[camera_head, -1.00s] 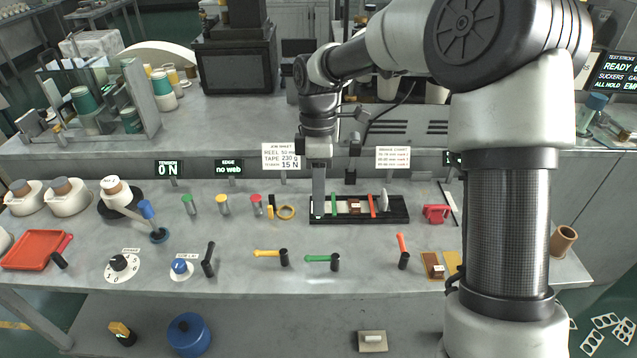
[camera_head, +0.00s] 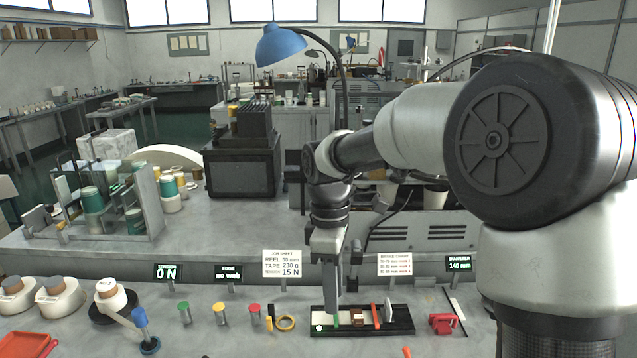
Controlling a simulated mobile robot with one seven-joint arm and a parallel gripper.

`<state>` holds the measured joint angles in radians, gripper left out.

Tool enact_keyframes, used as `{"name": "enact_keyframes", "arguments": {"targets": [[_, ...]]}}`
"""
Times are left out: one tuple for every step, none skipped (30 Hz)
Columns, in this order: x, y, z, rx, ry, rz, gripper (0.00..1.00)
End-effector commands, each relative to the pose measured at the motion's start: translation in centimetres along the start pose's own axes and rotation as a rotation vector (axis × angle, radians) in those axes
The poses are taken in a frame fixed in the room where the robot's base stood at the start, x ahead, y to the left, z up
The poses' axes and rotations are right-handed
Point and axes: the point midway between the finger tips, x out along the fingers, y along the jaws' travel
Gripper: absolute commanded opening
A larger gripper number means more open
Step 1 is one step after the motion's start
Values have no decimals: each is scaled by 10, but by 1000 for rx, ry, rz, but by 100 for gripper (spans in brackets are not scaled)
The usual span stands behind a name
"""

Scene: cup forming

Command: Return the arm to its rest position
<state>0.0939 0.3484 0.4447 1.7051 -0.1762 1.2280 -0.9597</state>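My gripper (camera_head: 332,308) is at the lower end of my arm, pointing down over the left part of a black tray (camera_head: 395,329) on the bench. Its fingers are seen edge-on, so I cannot tell whether they are open or shut. My arm comes in from the right and bends down at the wrist. Whether the fingertips touch anything is hidden.
A display reading "0 N" (camera_head: 167,272), a job sheet sign (camera_head: 284,264) and a brake chart sign (camera_head: 395,264) stand behind the tray. A blue lamp (camera_head: 281,45) rises behind my wrist.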

Motion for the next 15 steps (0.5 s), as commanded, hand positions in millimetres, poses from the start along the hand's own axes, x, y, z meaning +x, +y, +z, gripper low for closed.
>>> {"name": "enact_keyframes", "arguments": {"targets": [[-23, -13, 16, 93, -5, 55, 30], [-32, -20, 25, 155, -3, 82, 30], [-44, -30, 37, 241, 4, 118, 30], [-51, -38, 46, 306, 14, 144, 30], [-58, -46, 55, 371, 24, 169, 30], [-67, -56, 67, 457, 45, 202, 30], [-73, -65, 75, 522, 64, 225, 30], [-78, -73, 84, 587, 85, 247, 30], [-85, -84, 95, 673, 117, 275, 30], [-89, -93, 102, 739, 145, 293, 30], [-92, -102, 110, 803, 174, 309, 30], [-96, -113, 119, 885, 216, 328, 30], [-97, -121, 125, 943, 250, 340, 30], [-98, -128, 130, 1000, 283, 347, 30], [-98, -137, 136, 1067, 326, 356, 30]]}}
